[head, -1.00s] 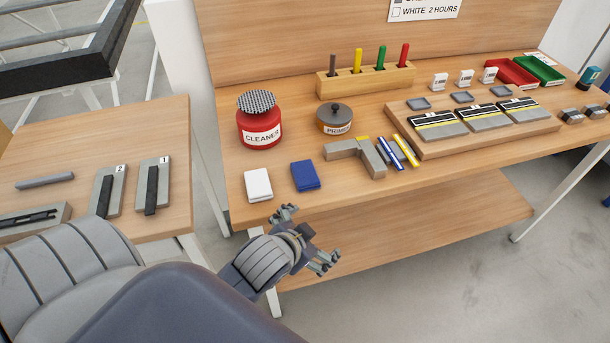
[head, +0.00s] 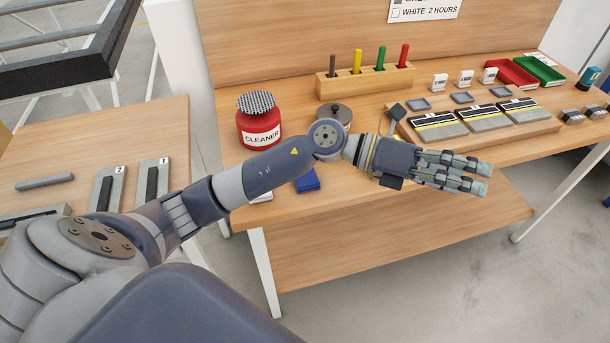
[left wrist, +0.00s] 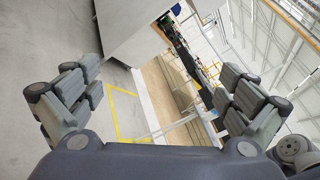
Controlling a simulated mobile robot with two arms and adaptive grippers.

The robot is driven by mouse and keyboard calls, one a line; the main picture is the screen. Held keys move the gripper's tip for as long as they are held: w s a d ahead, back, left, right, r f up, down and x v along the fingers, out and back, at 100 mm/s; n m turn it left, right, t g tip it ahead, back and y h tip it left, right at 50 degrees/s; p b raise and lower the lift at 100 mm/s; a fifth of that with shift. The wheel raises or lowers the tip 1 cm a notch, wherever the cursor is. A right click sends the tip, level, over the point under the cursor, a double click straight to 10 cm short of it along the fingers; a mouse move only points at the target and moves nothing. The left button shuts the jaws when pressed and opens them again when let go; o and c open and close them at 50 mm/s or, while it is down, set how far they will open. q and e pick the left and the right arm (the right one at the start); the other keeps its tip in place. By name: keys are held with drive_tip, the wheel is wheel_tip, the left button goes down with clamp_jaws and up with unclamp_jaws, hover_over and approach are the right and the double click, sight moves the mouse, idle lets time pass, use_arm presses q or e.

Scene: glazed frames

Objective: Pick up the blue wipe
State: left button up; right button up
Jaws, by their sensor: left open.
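The blue wipe (head: 308,182) lies flat near the front edge of the workbench in the head view. My left forearm covers much of it. The white wipe (head: 262,197) beside it on the left is also mostly hidden by my arm. My left gripper (head: 484,178) is raised in front of the bench, to the right of the blue wipe, and points right. In the left wrist view its fingers (left wrist: 163,100) are spread apart with nothing between them. My right gripper is in neither view.
A red cleaner jar (head: 258,133) and a primer pot (head: 335,114) stand behind my arm. A pen block (head: 365,82) is at the back. A wooden board (head: 437,150) with several grey blocks lies to the right. A side table (head: 110,140) is at left.

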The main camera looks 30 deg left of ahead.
use_arm(q)
drive_tip(key=w+a+f+m+g+y, duration=0.2)
drive_tip(key=a+f+m+y, duration=0.1)
drive_tip(key=a+f+y, duration=0.35)
drive_tip(key=a+f+g+y, duration=0.25)
drive_tip(key=a+y, duration=0.75)
drive_tip(key=a, duration=1.6)
drive_tip(key=shift+y, duration=0.25)
drive_tip(key=f, duration=0.3)
drive_tip(key=f+p, duration=0.1)
drive_tip(key=shift+w+f, duration=0.3)
drive_tip(key=shift+f, duration=0.3)
drive_tip(key=shift+s+f+p, duration=0.1)
drive_tip(key=shift+f+p, duration=0.5)
wheel_tip(320, 180, down, 4)
drive_tip(key=shift+s+r+p, duration=0.15)
drive_tip(key=shift+r+p, duration=0.1)
drive_tip(key=shift+p, duration=0.5)
drive_tip(key=shift+f, duration=0.45)
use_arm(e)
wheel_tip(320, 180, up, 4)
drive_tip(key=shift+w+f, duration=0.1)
use_arm(q)
drive_tip(key=shift+c, duration=0.3)
